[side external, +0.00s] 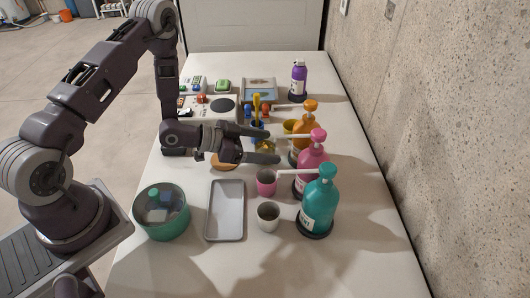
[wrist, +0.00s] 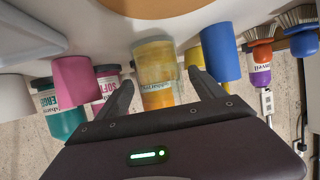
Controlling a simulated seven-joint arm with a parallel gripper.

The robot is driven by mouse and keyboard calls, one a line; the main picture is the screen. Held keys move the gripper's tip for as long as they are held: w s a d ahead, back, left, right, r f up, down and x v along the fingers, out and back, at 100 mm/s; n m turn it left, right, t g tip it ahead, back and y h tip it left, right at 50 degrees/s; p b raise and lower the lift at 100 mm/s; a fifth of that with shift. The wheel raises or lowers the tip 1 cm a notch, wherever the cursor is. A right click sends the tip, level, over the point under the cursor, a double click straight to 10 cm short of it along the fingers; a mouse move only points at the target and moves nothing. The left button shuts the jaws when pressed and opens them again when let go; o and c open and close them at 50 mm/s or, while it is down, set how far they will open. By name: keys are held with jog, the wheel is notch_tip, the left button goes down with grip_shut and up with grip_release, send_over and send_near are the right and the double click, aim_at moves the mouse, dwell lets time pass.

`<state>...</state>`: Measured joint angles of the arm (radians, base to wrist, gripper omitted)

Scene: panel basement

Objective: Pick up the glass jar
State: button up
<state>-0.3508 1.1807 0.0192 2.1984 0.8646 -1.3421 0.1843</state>
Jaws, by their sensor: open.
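The glass jar (wrist: 157,62) is a see-through cylinder in the middle of the wrist view, with the orange pump bottle showing behind and through it. In the side external view the jar (side external: 266,146) is partly hidden by my gripper's fingers. My gripper (side external: 271,145) is open and low over the table, its fingers pointing right. In the wrist view my gripper's two fingertips (wrist: 164,78) flank the jar from left and right. I cannot tell whether either finger touches it.
A pink cup (side external: 266,182) and a blue cup (wrist: 220,52) stand on either side. Pink (side external: 311,165), teal (side external: 318,205) and orange (side external: 305,128) pump bottles line the right. A grey tray (side external: 225,234) and green bowl (side external: 161,226) are nearer.

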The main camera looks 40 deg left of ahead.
aim_at(275, 147)
jog(key=x, duration=0.3)
jog(key=shift+w, duration=0.1)
jog(key=c, duration=1.7)
jog(key=shift+a+r, duration=0.1)
jog(key=shift+a+r, duration=0.1)
jog(key=shift+r, duration=0.4)
notch_tip(275, 147, up, 6)
jog(key=s+a, duration=1.3)
jog(key=s, duration=0.1)
jog(key=shift+a+f, duration=0.15)
jog(key=shift+a, duration=0.25)
dwell(1.6)
